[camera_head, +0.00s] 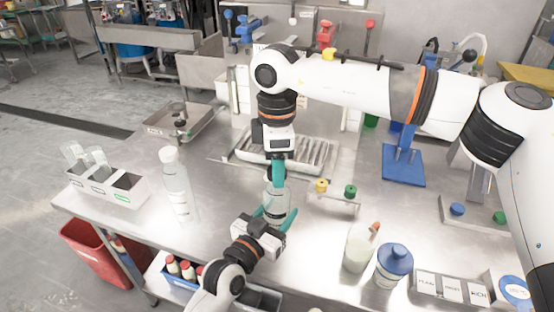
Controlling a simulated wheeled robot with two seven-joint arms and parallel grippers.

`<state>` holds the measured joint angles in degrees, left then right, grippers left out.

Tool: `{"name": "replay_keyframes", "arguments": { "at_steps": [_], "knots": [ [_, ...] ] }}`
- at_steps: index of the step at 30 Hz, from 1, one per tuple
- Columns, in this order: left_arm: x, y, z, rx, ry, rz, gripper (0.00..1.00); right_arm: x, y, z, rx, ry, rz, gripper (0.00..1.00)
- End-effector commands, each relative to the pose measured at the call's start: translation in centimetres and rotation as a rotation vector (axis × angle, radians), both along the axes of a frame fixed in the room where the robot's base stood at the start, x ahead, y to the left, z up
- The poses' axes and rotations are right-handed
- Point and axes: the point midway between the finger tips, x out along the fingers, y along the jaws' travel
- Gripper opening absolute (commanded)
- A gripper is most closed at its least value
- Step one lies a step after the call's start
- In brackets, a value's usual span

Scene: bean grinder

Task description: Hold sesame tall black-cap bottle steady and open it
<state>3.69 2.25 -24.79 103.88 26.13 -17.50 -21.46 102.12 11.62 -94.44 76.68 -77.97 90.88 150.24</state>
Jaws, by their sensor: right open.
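A clear bottle (277,198) stands upright near the middle of the steel table, with a label on its body. My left gripper (274,214) reaches in from the lower left, and its teal fingers sit on both sides of the bottle's lower body, appearing to grip it. My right gripper (276,180) points straight down from above at the bottle's top, open. Its teal fingers hide most of the dark cap, so I cannot tell whether they touch it.
A tall white-capped bottle (176,185) and a white divided box (108,187) stand at the left. A metal tray (243,160) lies behind. A small rack with yellow and green knobs (335,199) is to the right. A white bottle (358,248) and a blue-lidded jar (393,263) stand at front right.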

Motion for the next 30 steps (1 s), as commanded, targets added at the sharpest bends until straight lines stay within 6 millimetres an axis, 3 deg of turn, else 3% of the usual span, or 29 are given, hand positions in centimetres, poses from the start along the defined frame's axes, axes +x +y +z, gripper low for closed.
{"name": "replay_keyframes", "arguments": {
  "at_steps": [1, 9, 16, 20, 30],
  "knots": [
    [-0.01, 0.00, -0.11, 0.001, 0.002, 0.000, 0.00, 0.01, -0.01, 0.01, 0.000, 0.000, 0.000, 0.48],
    [-0.01, 0.00, -0.11, 0.001, 0.002, 0.000, 0.00, 0.03, -0.01, 0.05, 0.000, -0.001, 0.000, 0.07],
    [-0.02, -0.01, -0.11, 0.001, 0.002, 0.000, 0.00, 0.03, 0.01, 0.05, 0.001, -0.001, 0.077, 0.07],
    [-0.02, -0.01, -0.11, 0.001, 0.002, -0.001, 0.00, 0.06, 0.01, 0.06, 0.001, -0.001, 0.314, 0.07],
    [-0.03, -0.03, -0.11, 0.002, 0.003, -0.001, 0.00, 0.06, 0.06, 0.13, 0.002, -0.001, 1.099, 0.07]
  ]
}}
